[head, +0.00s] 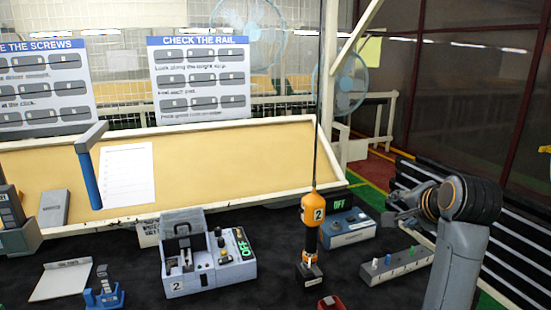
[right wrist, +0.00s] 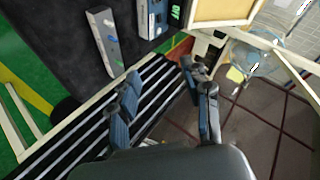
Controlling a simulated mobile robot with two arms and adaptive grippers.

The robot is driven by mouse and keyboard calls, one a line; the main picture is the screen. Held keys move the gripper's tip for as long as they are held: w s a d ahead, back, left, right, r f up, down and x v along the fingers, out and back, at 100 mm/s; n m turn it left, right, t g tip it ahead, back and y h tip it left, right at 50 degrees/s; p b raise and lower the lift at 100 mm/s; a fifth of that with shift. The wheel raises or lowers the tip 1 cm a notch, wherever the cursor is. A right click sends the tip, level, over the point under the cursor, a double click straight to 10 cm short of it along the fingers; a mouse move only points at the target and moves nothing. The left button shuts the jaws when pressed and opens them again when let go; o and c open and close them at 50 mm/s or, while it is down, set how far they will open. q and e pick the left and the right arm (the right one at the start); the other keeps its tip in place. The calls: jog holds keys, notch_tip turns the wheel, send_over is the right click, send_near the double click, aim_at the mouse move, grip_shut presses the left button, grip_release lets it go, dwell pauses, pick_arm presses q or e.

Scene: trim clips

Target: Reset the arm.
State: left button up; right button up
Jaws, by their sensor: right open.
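My right arm comes in at the right of the head view. Its gripper (head: 394,207) is held above and beyond the right end of the dark table, pointing left. In the right wrist view the gripper (right wrist: 162,76) has its two fingers apart with nothing between them. The grey rail with small coloured clips (head: 397,264) lies on the table below and left of the gripper, apart from it. The rail also shows in the right wrist view (right wrist: 102,38). My left gripper is not in view.
The dark table (head: 225,297) holds a grey box marked 2 (head: 190,278), an upright orange driver (head: 311,225) and a blue-grey box reading OFF (head: 347,227). Sign boards (head: 201,110) stand behind. A black-and-white slatted surface (head: 505,250) lies right of the table.

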jog(key=s+a+f+n+g, duration=0.1)
jog(key=s+f+n, duration=0.1)
jog(key=s+f, duration=0.45)
jog(key=s+f+n+g, duration=0.1)
jog(key=s+f+n, duration=0.15)
jog(key=f, duration=0.75)
jog(key=s+a+f+n+g, duration=0.1)
jog(key=s+f+n+g, duration=0.1)
jog(key=s+f, duration=0.45)
jog(key=s+a+f+n+g, duration=0.2)
jog(key=s+a+f+n, duration=0.3)
jog(key=s, duration=0.6)
jog(key=s+f+n+g, duration=0.1)
jog(key=s+f+n, duration=0.1)
jog(key=s+f, duration=0.7)
notch_tip(320, 180, down, 25)
jog(key=s+g, duration=0.2)
jog(key=s, duration=0.1)
jog(key=s+d+f+g, duration=0.1)
jog(key=s+d+f, duration=0.1)
jog(key=s+f, duration=1.4)
jog(key=shift+s+d+n, duration=0.3)
jog(key=shift+d+n, duration=0.05)
